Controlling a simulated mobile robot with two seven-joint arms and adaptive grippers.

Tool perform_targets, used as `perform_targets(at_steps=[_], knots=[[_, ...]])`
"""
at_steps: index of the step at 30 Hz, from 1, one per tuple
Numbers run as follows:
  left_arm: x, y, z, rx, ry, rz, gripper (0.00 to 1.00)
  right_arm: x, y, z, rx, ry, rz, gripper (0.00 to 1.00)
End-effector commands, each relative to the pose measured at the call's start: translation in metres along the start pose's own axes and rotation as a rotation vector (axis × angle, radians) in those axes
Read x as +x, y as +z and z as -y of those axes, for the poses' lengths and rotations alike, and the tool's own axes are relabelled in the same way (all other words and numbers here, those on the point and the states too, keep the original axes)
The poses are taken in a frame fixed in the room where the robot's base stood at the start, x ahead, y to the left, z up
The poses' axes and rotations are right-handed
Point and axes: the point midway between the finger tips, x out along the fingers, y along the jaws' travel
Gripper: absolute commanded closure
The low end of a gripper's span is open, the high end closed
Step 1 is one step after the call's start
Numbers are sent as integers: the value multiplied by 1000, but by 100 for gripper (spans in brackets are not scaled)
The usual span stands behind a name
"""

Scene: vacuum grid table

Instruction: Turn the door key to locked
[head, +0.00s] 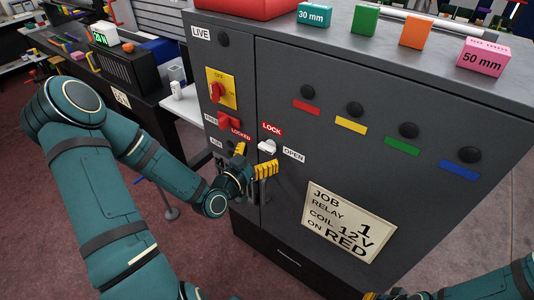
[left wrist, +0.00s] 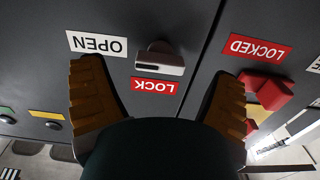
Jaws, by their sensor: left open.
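The door key (head: 267,146) is a small pale grey bar handle on the dark cabinet door, below the red LOCK label (head: 271,129) and left of the white OPEN label (head: 293,155). In the left wrist view, which is upside down, the key (left wrist: 161,63) lies roughly crosswise between OPEN (left wrist: 96,43) and LOCK (left wrist: 154,86). My left gripper (head: 254,160) is open at the door, its yellow fingers spread. In the wrist view its fingers (left wrist: 158,78) stand either side of the key, with gaps to both. Only a sliver of my right gripper (head: 370,296) shows at the bottom edge.
A red switch (head: 229,121) with a LOCKED label sits left of the door seam, close to one left finger. Above it is a yellow-plated OFF switch (head: 221,88). The door also bears several black buttons and a job card (head: 348,222). Coloured blocks stand on the cabinet top.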

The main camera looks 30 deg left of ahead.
Motion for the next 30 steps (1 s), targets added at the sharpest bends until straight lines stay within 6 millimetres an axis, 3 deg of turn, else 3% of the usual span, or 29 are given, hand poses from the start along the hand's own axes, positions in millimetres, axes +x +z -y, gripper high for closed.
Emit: perform_targets(at_steps=[7,19,24,25,30], knots=[[30,-1,0,1,0,0,13,1,0,0,-1,0,-2,100],[35,-1,0,0,0,0,14,1,-1,0,0,0,-2,100],[35,-1,0,0,0,0,73,1,-1,0,0,0,-2,100],[35,-1,0,0,0,0,81,1,-1,0,0,0,-2,100],[35,-1,0,-2,0,0,81,1,0,0,0,0,-2,100]])
